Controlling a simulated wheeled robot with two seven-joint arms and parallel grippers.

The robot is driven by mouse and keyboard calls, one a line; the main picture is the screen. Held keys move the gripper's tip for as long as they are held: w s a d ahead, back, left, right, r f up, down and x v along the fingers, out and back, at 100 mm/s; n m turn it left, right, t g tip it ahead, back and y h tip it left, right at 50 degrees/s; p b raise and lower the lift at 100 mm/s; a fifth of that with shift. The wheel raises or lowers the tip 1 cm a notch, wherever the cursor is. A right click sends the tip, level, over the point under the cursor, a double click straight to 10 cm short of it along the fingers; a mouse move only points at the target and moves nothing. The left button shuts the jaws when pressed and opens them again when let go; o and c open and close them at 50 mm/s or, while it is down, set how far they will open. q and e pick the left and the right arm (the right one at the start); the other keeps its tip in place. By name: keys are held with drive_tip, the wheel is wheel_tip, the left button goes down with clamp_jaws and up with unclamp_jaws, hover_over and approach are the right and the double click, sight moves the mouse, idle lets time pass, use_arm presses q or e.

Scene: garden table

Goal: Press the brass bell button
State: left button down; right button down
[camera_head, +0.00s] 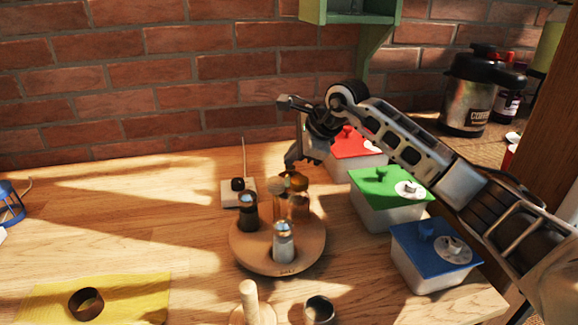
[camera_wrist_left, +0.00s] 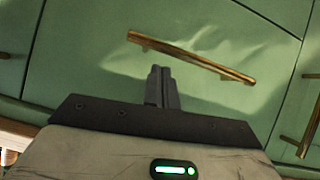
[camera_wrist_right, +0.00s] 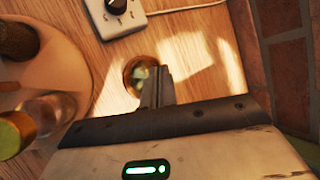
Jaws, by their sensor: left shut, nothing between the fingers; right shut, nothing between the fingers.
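The brass bell button (camera_wrist_right: 133,82) shows in the right wrist view as a small round brass piece on the wooden table, partly behind my fingertips. In the head view I cannot make it out clearly; the jars and my gripper are in that area. My right gripper (camera_head: 291,160) is shut and empty, pointing down behind the round turntable. In the right wrist view its fingertips (camera_wrist_right: 159,80) overlap the button's right side; I cannot tell whether they touch it. My left gripper (camera_wrist_left: 160,76) is shut and empty in front of green drawers, outside the head view.
A turntable (camera_head: 250,257) with several jars stands just in front of my right gripper. A white box with a black knob (camera_head: 238,191) is to its left. Red, green (camera_head: 388,205) and blue (camera_head: 432,262) lidded tubs stand right. A brick wall is behind.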

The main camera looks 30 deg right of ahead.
sight(293, 167)
drive_tip(key=shift+f, duration=0.15)
idle(0.3)
drive_tip(key=shift+r+p, duration=0.35)
drive_tip(key=shift+r, duration=0.25)
wheel_tip(293, 167, up, 6)
drive_tip(key=p, duration=0.4)
idle(0.8)
